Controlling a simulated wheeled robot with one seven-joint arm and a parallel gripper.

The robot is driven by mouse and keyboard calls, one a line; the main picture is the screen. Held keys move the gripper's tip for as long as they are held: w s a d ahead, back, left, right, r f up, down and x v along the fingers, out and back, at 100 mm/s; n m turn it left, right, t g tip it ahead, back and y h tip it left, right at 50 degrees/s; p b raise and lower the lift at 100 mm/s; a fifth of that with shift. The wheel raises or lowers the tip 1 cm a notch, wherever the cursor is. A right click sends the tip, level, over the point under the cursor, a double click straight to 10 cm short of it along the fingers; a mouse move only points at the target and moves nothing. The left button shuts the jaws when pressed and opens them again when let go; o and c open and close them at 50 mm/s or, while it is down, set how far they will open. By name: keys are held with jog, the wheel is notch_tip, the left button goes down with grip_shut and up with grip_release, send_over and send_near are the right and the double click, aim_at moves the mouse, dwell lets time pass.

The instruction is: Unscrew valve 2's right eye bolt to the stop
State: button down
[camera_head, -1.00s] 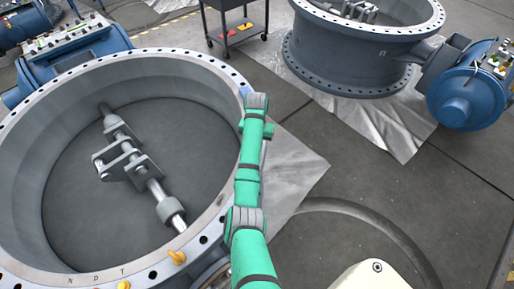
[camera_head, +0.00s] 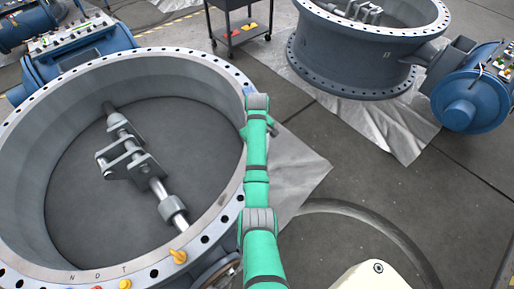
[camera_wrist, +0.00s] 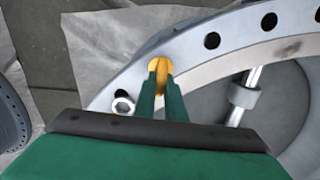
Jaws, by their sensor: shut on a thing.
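In the wrist view, my gripper (camera_wrist: 161,82) has its two green fingers shut on a yellow eye bolt (camera_wrist: 160,66) at the flange rim. The fingers cover the lower part of the bolt, and its thread is hidden. In the head view, the large grey valve (camera_head: 226,92) lies flat at the left, and my green arm reaches over the right side of its flange. My gripper and the held bolt are hidden behind the arm there. Another yellow eye bolt (camera_head: 178,256) stands on the near rim. No number is readable on the valve.
A pale hex nut (camera_wrist: 122,105) sits on the flange left of my fingers. A second grey valve (camera_head: 350,62) with a blue actuator (camera_head: 470,98) stands at the back right. A dark cart (camera_head: 238,22) is behind.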

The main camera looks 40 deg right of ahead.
jog(key=n, duration=0.5)
jog(key=shift+a+n, duration=0.15)
jog(key=shift+n, duration=0.15)
jog(key=n, duration=0.4)
jog(key=shift+s+a, duration=0.15)
jog(key=shift+s, duration=0.05)
jog(key=shift+a+n, duration=0.1)
jog(key=shift+n, duration=1.2)
jog(key=c, duration=1.8)
grip_release()
jog(key=shift+r, duration=0.1)
